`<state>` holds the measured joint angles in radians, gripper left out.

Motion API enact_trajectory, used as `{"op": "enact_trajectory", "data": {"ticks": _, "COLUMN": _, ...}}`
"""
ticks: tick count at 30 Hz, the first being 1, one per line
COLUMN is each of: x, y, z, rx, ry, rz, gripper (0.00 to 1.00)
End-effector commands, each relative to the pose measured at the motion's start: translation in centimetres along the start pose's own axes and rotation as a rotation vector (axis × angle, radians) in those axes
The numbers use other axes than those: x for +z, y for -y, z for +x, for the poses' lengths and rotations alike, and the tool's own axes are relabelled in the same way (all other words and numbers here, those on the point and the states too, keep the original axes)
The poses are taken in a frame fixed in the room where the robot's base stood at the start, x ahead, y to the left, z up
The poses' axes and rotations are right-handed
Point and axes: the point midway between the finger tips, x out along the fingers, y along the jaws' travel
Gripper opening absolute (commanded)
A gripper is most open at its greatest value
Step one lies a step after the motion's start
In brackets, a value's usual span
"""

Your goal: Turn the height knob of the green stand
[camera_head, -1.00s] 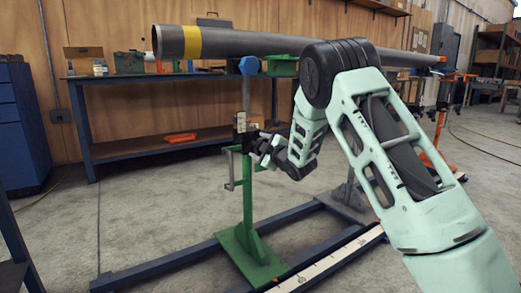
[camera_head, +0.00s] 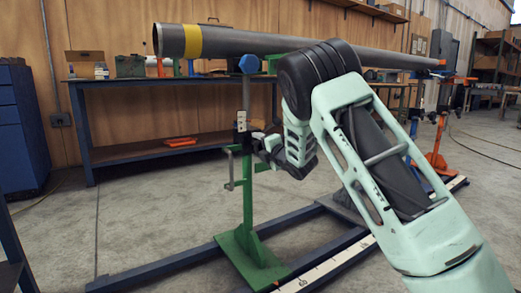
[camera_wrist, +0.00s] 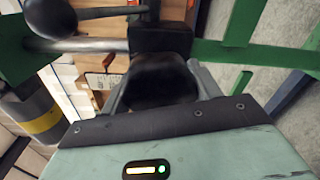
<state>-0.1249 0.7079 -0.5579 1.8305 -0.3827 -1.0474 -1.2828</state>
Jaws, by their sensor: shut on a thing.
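The green stand (camera_head: 247,205) stands upright left of centre in the head view, its foot on the floor by a dark blue rail. A black knob (camera_wrist: 160,82) sits at a dark block on the stand in the wrist view, between the two fingers of my gripper (camera_wrist: 160,95). My gripper is shut on this knob. In the head view my gripper (camera_head: 260,144) reaches the post from the right at mid-height, and the knob is hidden or too small to make out. A grey crank handle (camera_head: 232,170) hangs on the post's left side. The knob's turn angle cannot be read.
A long grey pipe (camera_head: 270,42) with a yellow band runs above the stand. A blue hexagonal part (camera_head: 249,64) is near the stand's top. A dark blue workbench (camera_head: 150,148) stands behind. In the wrist view a rod with a black ball (camera_wrist: 50,18) lies near the fingers.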

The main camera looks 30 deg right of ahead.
Motion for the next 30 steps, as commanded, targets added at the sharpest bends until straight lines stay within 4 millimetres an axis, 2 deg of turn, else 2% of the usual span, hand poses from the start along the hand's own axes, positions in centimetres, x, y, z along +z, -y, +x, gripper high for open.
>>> {"op": "enact_trajectory", "data": {"ticks": 9, "x": -0.04, "y": 0.30, "z": -0.08, "rx": -0.005, "ry": -0.001, "rz": -0.098, "gripper": 0.39}}
{"op": "enact_trajectory", "data": {"ticks": 23, "x": -0.03, "y": 0.31, "z": -0.09, "rx": -0.006, "ry": -0.001, "rz": -0.110, "gripper": 0.39}}
{"op": "enact_trajectory", "data": {"ticks": 24, "x": -0.03, "y": 0.30, "z": -0.09, "rx": -0.006, "ry": -0.001, "rz": -0.110, "gripper": 0.65}}
{"op": "enact_trajectory", "data": {"ticks": 26, "x": -0.03, "y": 0.30, "z": -0.09, "rx": -0.005, "ry": -0.001, "rz": -0.110, "gripper": 0.81}}
{"op": "enact_trajectory", "data": {"ticks": 30, "x": -0.02, "y": 0.21, "z": -0.05, "rx": -0.003, "ry": -0.001, "rz": -0.109, "gripper": 0.84}}
